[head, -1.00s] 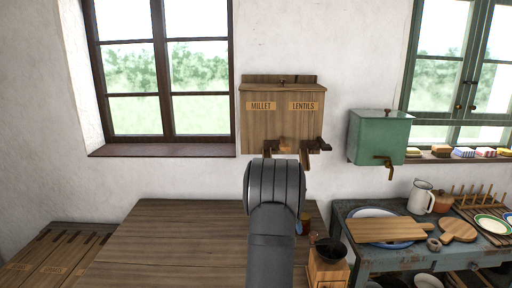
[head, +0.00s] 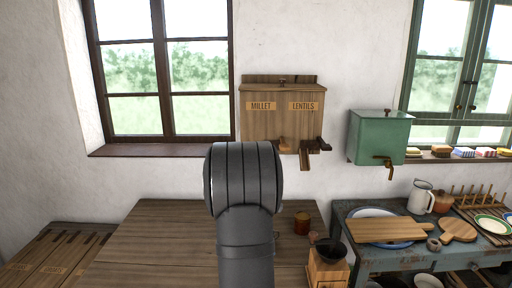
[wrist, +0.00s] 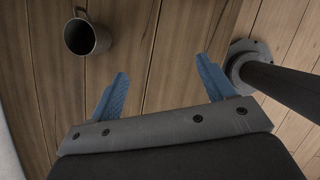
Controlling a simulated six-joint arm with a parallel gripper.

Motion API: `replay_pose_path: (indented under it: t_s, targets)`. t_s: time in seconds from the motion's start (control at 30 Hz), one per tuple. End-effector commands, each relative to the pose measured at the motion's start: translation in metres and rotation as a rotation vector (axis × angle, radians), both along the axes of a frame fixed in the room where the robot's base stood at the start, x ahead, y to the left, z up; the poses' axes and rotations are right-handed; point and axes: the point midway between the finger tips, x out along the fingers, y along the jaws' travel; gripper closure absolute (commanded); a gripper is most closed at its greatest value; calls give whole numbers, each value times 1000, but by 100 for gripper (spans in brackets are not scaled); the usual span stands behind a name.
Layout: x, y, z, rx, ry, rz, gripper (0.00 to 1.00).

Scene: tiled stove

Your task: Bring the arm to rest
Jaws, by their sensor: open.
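My gripper (wrist: 162,72) shows in the wrist view with its two blue fingers spread wide and nothing between them. It is above a brown plank surface. A dark grey metal mug (wrist: 87,36) stands on that surface, beyond the left finger and apart from it. In the head view my dark arm rises in front of the wooden table (head: 150,245) and hides my gripper.
A wooden millet and lentils dispenser (head: 283,125) and a green tank (head: 380,137) hang on the wall. A cluttered blue bench (head: 365,265) stands at right. The table's left part looks clear.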

Motion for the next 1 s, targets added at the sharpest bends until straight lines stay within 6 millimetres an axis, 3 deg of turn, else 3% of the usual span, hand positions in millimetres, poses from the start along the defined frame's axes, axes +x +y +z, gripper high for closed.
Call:
replay_pose_path:
  t_s: [0.1,0.6,0.8,1.0]
  targets:
    - [-18,16,0,-9,-4,-45,25]
    - [15,94,-52,-9,-4,-48,25]
    - [24,114,-66,-9,-5,-49,25]
    - [27,122,-71,-9,-6,-51,25]
